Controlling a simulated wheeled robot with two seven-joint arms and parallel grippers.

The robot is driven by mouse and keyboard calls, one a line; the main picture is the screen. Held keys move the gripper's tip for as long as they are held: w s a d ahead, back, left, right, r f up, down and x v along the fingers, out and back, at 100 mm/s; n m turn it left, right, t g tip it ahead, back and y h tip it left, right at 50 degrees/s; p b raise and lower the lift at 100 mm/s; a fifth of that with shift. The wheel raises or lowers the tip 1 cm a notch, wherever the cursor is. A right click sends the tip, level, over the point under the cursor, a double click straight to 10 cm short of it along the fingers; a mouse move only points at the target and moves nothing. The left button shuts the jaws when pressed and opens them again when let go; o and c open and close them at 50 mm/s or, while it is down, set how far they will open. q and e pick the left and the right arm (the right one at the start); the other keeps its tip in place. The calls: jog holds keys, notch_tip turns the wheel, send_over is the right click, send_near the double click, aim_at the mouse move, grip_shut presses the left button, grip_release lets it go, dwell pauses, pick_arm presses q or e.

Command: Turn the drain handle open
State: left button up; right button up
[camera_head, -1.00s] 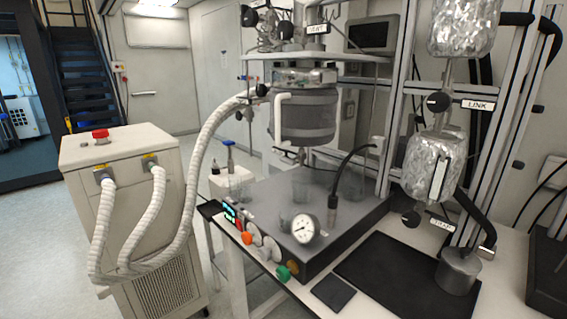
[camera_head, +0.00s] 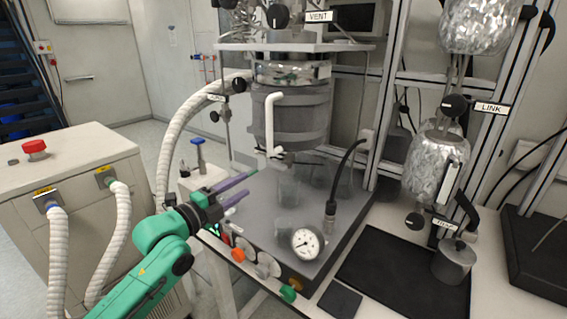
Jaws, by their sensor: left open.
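My left gripper (camera_head: 248,184) is open and empty, with two purple fingers pointing right, above the left edge of the grey base. A grey-jacketed vessel (camera_head: 293,122) stands behind and to the right of it. A white handle (camera_head: 269,122) hangs upright down the vessel's front, apart from the fingers. Another black-knobbed valve (camera_head: 417,220) sits under the lower foil-wrapped vessel (camera_head: 436,168), beside a small label (camera_head: 446,223) too blurred to read. I cannot tell for certain which handle is the drain. My right gripper is not in view.
A grey base (camera_head: 262,200) carries a pressure gauge (camera_head: 307,243) and coloured knobs along its front. A black hose (camera_head: 340,175) rises from it. A white-hosed cabinet (camera_head: 70,180) stands at left. Metal posts (camera_head: 388,90) stand behind.

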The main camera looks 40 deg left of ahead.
pick_arm(q)
jog(key=p, duration=0.2)
send_near(274, 166)
jog(key=w, duration=0.2)
jog(key=w+p, duration=0.3)
jog(key=w, duration=0.5)
jog(key=shift+w+a, duration=0.15)
jog(key=shift+w, duration=0.1)
jog(key=shift+w+f, duration=0.2)
jog(key=shift+w, duration=0.25)
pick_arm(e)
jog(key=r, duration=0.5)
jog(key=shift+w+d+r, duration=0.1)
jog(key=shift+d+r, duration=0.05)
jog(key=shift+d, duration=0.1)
pick_arm(q)
grip_shut()
